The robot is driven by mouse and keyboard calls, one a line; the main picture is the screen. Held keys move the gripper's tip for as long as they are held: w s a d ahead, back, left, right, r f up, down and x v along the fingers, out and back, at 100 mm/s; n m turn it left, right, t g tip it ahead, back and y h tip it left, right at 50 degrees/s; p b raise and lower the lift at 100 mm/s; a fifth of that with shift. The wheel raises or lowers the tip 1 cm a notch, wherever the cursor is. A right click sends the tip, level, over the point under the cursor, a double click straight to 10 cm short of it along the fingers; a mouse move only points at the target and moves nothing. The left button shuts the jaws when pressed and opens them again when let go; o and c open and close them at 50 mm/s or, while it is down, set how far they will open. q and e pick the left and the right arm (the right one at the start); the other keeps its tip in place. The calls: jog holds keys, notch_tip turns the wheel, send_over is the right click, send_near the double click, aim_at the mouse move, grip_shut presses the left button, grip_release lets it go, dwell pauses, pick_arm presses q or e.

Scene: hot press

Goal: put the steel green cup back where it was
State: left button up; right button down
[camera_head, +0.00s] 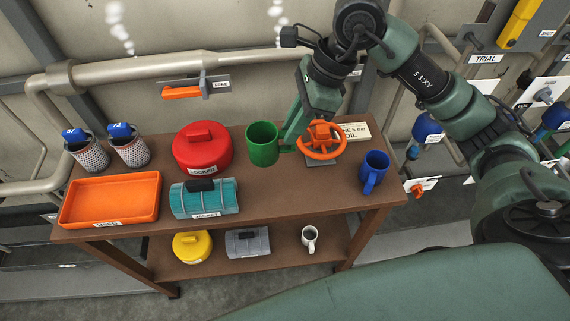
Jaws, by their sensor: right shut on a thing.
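The green cup (262,146) is upright at the middle of the table, between the red locker pot and the orange valve wheel. My right gripper (286,143) reaches down from the upper right and is shut on the cup at its right side. Whether the cup's base touches the table or hangs just above it is hard to tell. My left gripper is not in view.
The brown table (270,195) also holds an orange tray (110,200), two mesh cups (130,150), a red pot (203,147), a teal box (204,198), an orange valve wheel (322,140) and a blue mug (374,170). Bare tabletop lies in front of the cup.

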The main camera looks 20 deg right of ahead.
notch_tip(320, 180, down, 14)
jog(key=shift+w+p, duration=0.1)
jog(key=shift+p, duration=1)
jog(key=shift+f, duration=0.1)
jog(key=c, duration=1.4)
grip_release()
jog(key=shift+o, duration=0.2)
jog(key=shift+r, duration=0.25)
jog(key=b+v, duration=0.2)
jog(key=v, duration=0.9)
jog(key=shift+d+r, duration=0.25)
jog(key=shift+r, duration=0.1)
